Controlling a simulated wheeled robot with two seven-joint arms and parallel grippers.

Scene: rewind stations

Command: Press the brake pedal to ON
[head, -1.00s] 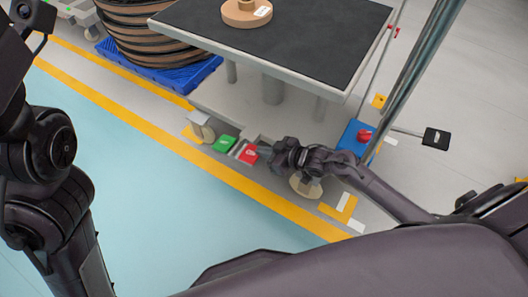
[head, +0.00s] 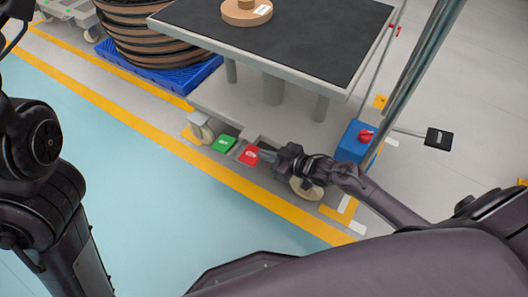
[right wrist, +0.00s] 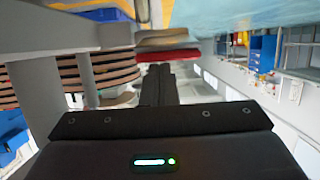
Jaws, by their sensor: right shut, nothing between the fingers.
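A green pedal (head: 224,143) and a red pedal (head: 249,155) sit side by side low on the front edge of the cart (head: 205,95). Their labels are too small to read. My right gripper (head: 266,154) is shut and empty, low at the cart edge, with its fingertips just right of the red pedal. In the right wrist view the shut fingers (right wrist: 158,85) point at the red pedal (right wrist: 167,54); I cannot tell whether they touch it. My left arm shows at the left edge, but its gripper is not in view.
Casters (head: 201,128) stand at the cart's corners. A blue box with a red knob (head: 365,136) is at the right. A blue pallet (head: 170,83) is behind left. The front floor is clear.

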